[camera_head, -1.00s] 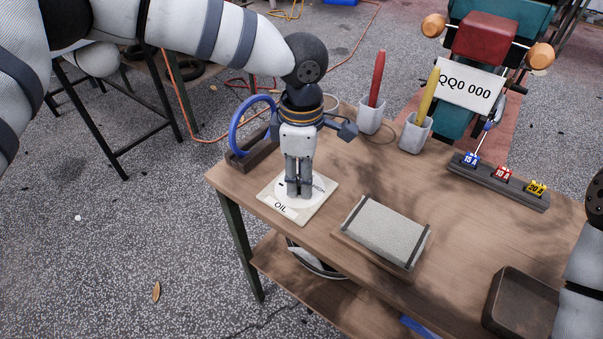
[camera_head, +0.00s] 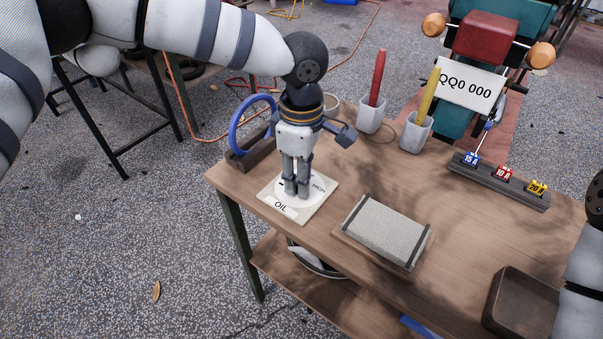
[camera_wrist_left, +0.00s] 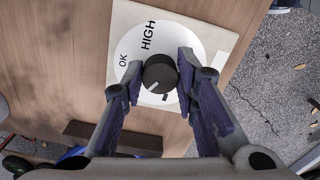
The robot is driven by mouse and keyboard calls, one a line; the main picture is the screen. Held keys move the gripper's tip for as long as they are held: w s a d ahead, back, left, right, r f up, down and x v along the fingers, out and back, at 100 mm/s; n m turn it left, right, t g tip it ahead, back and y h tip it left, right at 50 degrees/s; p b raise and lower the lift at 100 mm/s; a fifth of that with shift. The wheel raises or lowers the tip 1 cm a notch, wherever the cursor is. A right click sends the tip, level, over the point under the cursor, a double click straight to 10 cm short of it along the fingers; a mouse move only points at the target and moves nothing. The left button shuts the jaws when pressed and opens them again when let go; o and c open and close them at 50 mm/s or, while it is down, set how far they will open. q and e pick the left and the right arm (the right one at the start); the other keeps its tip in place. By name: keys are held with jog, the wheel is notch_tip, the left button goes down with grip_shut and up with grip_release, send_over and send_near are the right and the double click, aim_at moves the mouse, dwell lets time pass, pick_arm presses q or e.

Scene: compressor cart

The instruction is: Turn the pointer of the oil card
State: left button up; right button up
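The oil card (camera_head: 272,196) is a pale square plate with a white round dial at the table's left end. It reads "OIL" in the head view, and "OK" and "HIGH" show in the wrist view (camera_wrist_left: 205,15). A round dark knob (camera_wrist_left: 160,70) with a white line sits on the dial; the line points to the lower left in the wrist view. My left gripper (camera_head: 296,190) points down over the card, its fingers closed on either side of the knob; they hide it in the head view. My right gripper is out of view.
A grey block on a wooden board (camera_head: 385,235) lies right of the card. A blue ring on a stand (camera_head: 240,150) is close behind it. Cups with a red marker (camera_head: 376,80) and a yellow one (camera_head: 428,95) stand at the back. A dark tray (camera_head: 522,303) is front right.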

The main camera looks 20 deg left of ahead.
pick_arm(q)
jog(key=o, duration=0.4)
notch_tip(320, 180, up, 12)
dwell(0.5)
